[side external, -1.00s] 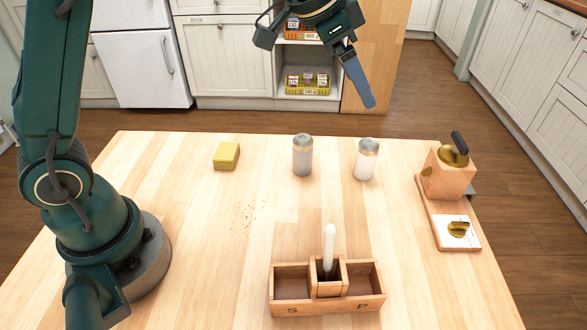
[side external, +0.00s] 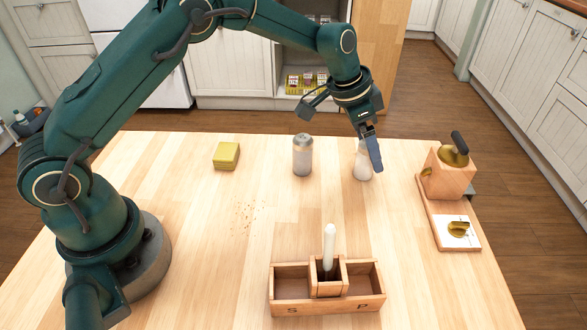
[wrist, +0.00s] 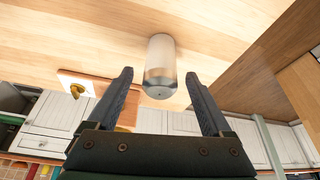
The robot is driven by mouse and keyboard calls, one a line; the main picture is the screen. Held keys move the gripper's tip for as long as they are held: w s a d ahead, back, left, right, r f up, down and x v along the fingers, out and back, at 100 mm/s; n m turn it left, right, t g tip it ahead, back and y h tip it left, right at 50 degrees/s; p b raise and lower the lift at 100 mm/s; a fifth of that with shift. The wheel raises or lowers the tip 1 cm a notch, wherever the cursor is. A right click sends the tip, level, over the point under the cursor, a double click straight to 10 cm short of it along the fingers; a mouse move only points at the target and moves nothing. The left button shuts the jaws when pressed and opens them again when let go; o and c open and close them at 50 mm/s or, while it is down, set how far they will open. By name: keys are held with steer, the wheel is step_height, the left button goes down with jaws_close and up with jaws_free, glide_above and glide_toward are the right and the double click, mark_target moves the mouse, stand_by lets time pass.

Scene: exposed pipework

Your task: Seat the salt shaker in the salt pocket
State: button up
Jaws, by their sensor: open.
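The white-filled shaker, which looks like the salt shaker (side external: 362,172), stands upright on the table at the back right, its top hidden behind my gripper (side external: 371,150). In the wrist view the shaker (wrist: 160,62) appears ahead of and between my open fingers (wrist: 159,80), with its metal cap towards me; no grip on it shows. A grey-filled shaker (side external: 302,157) stands upright to its left. The wooden caddy (side external: 328,306) is at the front. Its left pocket, marked S, is the salt pocket (side external: 291,284) and is empty. The right pocket, marked P, is also empty.
A white stick (side external: 329,246) stands up from the caddy's raised middle slot. A wooden grinder-like block (side external: 447,178) on a board is at the right. A yellow block (side external: 226,155) lies at the back left. Brown crumbs (side external: 246,214) lie left of centre. The middle of the table is clear.

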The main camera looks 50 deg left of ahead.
jaws_close()
